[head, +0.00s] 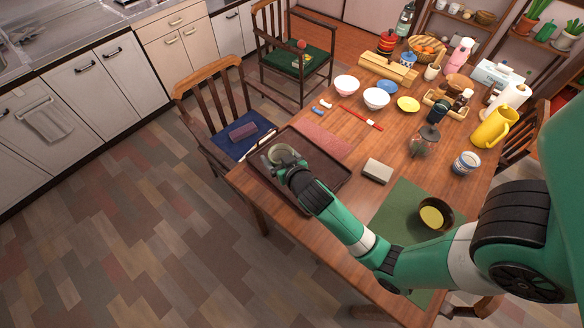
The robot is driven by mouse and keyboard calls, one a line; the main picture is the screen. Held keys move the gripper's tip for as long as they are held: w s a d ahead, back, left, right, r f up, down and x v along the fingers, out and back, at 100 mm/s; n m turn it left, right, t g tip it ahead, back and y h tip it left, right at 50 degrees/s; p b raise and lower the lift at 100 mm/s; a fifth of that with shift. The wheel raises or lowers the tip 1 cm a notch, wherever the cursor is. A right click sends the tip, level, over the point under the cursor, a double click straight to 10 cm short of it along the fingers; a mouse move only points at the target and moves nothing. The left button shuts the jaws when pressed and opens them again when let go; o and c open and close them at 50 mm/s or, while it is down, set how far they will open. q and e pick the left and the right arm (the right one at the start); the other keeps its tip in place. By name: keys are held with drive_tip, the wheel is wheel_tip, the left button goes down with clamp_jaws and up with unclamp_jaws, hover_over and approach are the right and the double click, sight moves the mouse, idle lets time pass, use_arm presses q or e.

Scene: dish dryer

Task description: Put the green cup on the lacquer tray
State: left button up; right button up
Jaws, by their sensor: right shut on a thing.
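The green cup (284,153) is pale green and shows at the left part of the dark brown lacquer tray (333,170). My right gripper (275,160) is shut on the cup, over the tray. My gripper and wrist cover part of the cup and of the tray. I cannot tell whether the cup's base touches the tray. My left gripper is out of view.
A grey-beige block (377,171) and a green mat (393,207) with a dark bowl (447,213) lie to the right. Bowls, including a white one (376,98), stand behind. A chair (213,125) stands close to the tray's left.

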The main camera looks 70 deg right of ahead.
drive_tip(key=b+x, duration=0.3)
drive_tip(key=x, duration=0.2)
drive_tip(key=s+f+b+x, duration=0.1)
drive_tip(key=b+x, duration=0.2)
drive_tip(key=x, duration=0.2)
drive_tip(key=f+b+x, duration=0.1)
drive_tip(key=b+x, duration=0.2)
drive_tip(key=x, duration=0.2)
drive_tip(key=shift+s+d, duration=0.1)
drive_tip(key=shift+s, duration=0.05)
drive_tip(key=shift+w+d+f+b, duration=0.3)
drive_tip(key=shift+b, duration=0.1)
drive_tip(key=shift+w+d+f+b, duration=0.1)
drive_tip(key=shift+f+b, duration=0.75)
drive_tip(key=shift+f, duration=0.9)
